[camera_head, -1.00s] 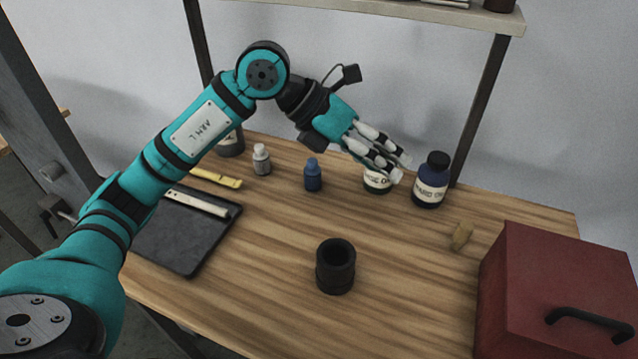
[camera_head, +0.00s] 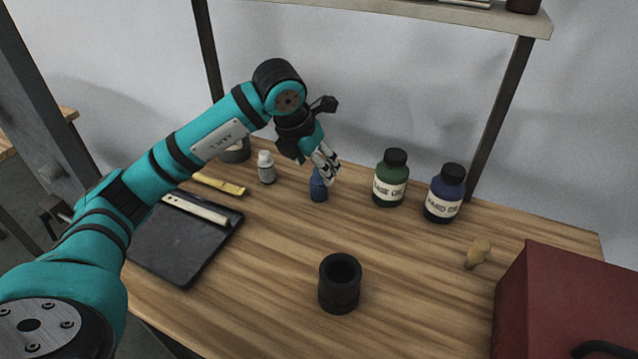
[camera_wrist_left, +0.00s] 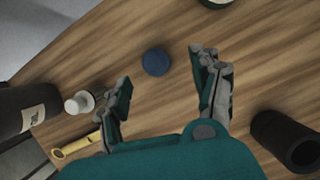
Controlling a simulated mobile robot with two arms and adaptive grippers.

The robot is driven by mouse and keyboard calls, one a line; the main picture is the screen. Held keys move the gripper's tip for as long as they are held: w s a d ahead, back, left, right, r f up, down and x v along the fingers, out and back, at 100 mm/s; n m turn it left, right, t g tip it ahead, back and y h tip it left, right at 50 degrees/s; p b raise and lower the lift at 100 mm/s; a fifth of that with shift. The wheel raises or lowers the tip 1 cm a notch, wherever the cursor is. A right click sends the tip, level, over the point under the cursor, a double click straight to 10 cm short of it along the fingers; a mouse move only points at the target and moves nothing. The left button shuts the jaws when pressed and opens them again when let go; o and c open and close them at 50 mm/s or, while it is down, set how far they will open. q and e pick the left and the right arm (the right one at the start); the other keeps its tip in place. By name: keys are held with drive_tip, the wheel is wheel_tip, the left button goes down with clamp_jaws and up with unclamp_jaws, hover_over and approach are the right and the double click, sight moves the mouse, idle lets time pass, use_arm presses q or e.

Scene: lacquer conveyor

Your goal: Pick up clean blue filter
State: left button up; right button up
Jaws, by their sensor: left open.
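A small blue bottle-shaped item (camera_head: 318,188), the only small blue object here and likely the blue filter, stands upright on the wooden table. Its round blue top also shows in the left wrist view (camera_wrist_left: 156,62), a little beyond and between the spread fingers. My left gripper (camera_head: 327,166) is open and empty, just above it and pointing down. The fingers partly cover its top in the head view, and I cannot tell whether they touch it. My right gripper is in neither view.
A small white-capped bottle (camera_head: 266,168) stands left of the blue item. Green (camera_head: 390,180) and dark blue (camera_head: 444,196) oil bottles stand to its right.

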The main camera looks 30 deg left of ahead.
sight(316, 172)
use_arm(q)
drive_tip(key=x, duration=0.2)
drive_tip(key=p+x, duration=0.1)
drive_tip(key=x, duration=0.2)
drive_tip(key=shift+w+a+f, duration=0.2)
drive_tip(key=shift+a+f, duration=0.05)
drive_tip(key=shift+a, duration=0.1)
drive_tip(key=shift+w+f+p, duration=0.2)
drive_tip(key=shift+f+p, duration=0.1)
drive_tip(key=shift+f, duration=0.15)
drive_tip(key=c, duration=1.2)
